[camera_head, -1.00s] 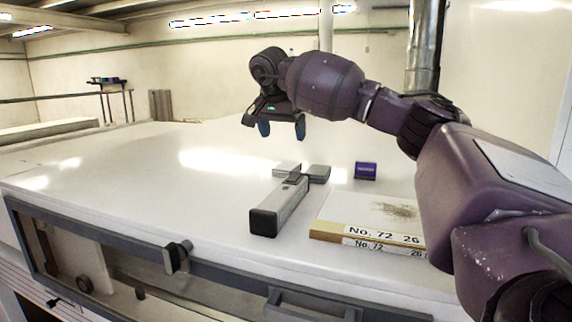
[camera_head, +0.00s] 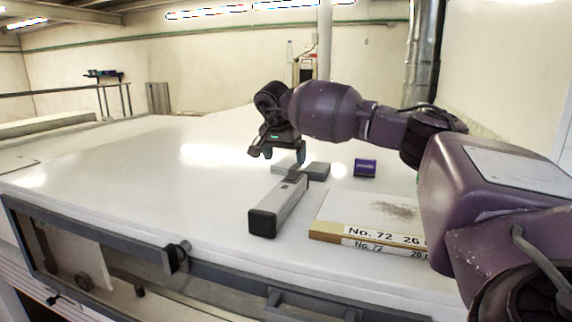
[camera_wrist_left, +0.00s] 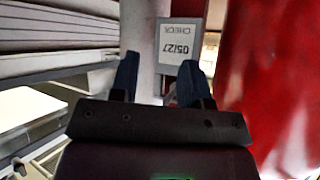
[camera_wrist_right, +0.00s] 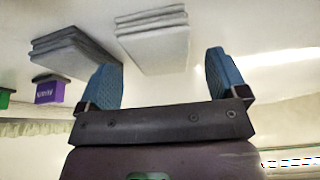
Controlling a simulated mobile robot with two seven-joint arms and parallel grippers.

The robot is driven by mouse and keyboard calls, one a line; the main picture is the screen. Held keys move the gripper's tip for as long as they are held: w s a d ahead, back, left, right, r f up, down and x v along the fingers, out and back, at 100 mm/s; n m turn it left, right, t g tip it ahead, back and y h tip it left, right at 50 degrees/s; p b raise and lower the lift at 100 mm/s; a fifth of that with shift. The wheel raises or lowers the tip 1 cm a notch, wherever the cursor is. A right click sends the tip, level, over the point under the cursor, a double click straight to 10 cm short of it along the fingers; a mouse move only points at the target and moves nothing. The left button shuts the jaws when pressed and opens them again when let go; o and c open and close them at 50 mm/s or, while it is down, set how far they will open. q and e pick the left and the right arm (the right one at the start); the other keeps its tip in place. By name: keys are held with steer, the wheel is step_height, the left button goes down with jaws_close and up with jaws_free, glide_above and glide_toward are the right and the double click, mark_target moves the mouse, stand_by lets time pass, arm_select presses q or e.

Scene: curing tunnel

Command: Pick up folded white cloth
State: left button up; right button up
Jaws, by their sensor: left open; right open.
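The folded white cloth (camera_head: 281,169) lies on the pale tabletop in the head view, partly hidden behind my right gripper. In the right wrist view it is a pale layered stack (camera_wrist_right: 155,45) just beyond the fingers. A darker grey folded cloth (camera_wrist_right: 70,53) lies beside it, also in the head view (camera_head: 318,170). My right gripper (camera_head: 284,157) is open and empty, close above the white cloth and apart from it; its blue fingers show in the right wrist view (camera_wrist_right: 162,78). My left gripper (camera_wrist_left: 158,78) is open, seen only in its own wrist view.
A long grey device with a black end (camera_head: 278,207) lies in front of the cloths. A flat box marked No. 72 (camera_head: 350,212) and a small purple box (camera_head: 365,168) are to the right. A dated tag (camera_wrist_left: 178,45) hangs beyond my left fingers. The table's left side is clear.

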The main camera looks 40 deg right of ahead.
mark_target(286, 162)
steer(key=shift+x, duration=1.05)
steer(key=shift+f, duration=0.1)
steer(key=c, duration=1)
step_height(286, 162, up, 20)
